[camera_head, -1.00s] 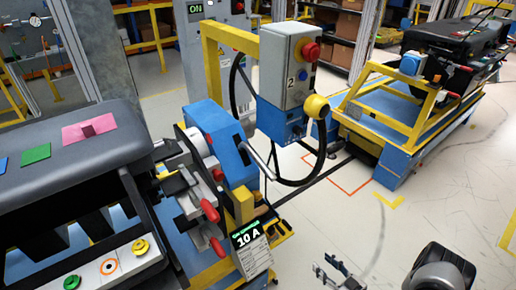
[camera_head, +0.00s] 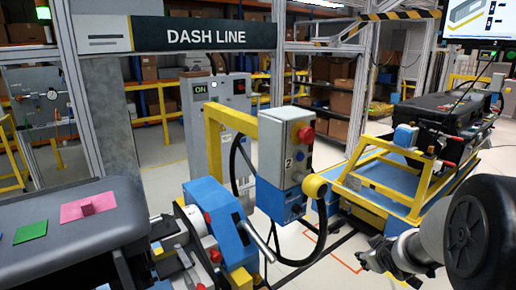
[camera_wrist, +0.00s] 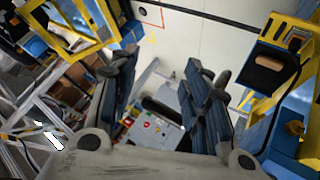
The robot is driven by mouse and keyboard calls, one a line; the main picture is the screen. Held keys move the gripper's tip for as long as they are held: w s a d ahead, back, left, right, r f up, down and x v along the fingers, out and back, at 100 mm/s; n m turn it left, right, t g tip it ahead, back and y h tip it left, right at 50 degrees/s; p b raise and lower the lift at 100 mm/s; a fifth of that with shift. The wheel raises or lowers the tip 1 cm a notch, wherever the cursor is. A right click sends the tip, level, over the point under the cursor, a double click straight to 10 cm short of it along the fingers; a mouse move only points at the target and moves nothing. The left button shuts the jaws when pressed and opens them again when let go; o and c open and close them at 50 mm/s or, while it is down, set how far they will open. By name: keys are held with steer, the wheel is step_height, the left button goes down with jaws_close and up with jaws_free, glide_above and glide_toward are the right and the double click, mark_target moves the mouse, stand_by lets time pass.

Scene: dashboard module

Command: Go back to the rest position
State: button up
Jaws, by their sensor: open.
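My gripper (camera_head: 372,262) is at the lower right of the head view, beside the dark round joint of my arm. It is raised in front of the floor and the blue and yellow cart. In the wrist view my gripper (camera_wrist: 160,88) shows two dark fingers wide apart with nothing held between them. The pale floor and a grey surface with small coloured marks show beyond the fingers.
A grey control box (camera_head: 287,150) with a red button stands left of my gripper, with a black cable looping below. A blue and yellow cart (camera_head: 375,190) carries a dark module behind. A dark dashboard (camera_head: 60,232) with coloured pads is at the left.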

steer(key=s+a+r+m+g+h, duration=0.1)
steer(key=s+a+r+m, duration=0.1)
steer(key=s+a+r, duration=0.35)
steer(key=s+a+r+m+g+y, duration=0.1)
steer(key=s+a, duration=0.3)
steer(key=s, duration=0.5)
steer(key=s+a+r+g+y, duration=0.1)
steer(key=s+a+r, duration=0.2)
steer(key=s, duration=0.6)
steer(key=s+a+r+m+g+y, duration=0.1)
steer(key=s+a+r, duration=0.1)
steer(key=s+a, duration=0.4)
steer(key=s, duration=0.4)
steer(key=shift+m, duration=0.3)
